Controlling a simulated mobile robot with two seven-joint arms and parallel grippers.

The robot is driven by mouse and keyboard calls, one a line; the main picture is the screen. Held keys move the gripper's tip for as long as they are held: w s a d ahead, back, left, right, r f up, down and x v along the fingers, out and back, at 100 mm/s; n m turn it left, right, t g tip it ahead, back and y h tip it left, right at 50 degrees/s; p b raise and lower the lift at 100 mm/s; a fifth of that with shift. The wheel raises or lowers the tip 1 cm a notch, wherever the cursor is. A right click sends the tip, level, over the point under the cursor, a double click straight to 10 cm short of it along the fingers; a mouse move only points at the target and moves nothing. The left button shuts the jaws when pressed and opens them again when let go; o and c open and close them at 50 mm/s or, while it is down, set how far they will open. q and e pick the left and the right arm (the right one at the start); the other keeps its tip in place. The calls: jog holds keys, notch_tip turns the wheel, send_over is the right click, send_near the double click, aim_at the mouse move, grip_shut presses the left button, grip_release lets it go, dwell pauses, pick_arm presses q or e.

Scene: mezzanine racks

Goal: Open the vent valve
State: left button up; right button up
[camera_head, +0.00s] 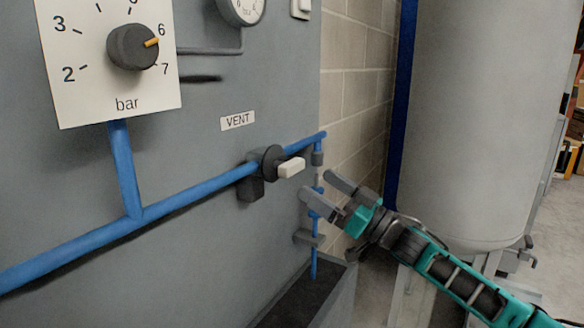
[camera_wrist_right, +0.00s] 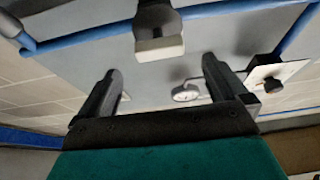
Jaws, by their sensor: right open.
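The vent valve (camera_head: 270,163) is a dark round body on a blue pipe, below a white VENT label (camera_head: 238,121). Its pale handle (camera_head: 291,167) points right, roughly in line with the pipe. In the right wrist view the handle (camera_wrist_right: 160,49) shows at the top centre, beyond the fingertips. My right gripper (camera_head: 322,189) is open and empty, to the right of and a little below the handle, apart from it. Its two fingers (camera_wrist_right: 162,72) show spread in the wrist view, with the handle between and ahead of them. My left gripper is not in view.
A bar dial (camera_head: 108,60) with a black knob, its orange mark near 6, is at the upper left. A gauge (camera_head: 241,8) is at the top. A blue pipe (camera_head: 190,193) crosses the grey panel. A dark trough (camera_head: 305,297) lies below; a large grey tank (camera_head: 470,110) stands right.

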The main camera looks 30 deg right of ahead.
aim_at(297, 170)
jog(key=x, duration=0.7)
jog(key=shift+w+a+r, duration=0.2)
jog(key=shift+w+a, duration=0.05)
jog(key=shift+w, duration=0.2)
jog(key=shift+w+a, duration=0.1)
jog(key=c, duration=0.9)
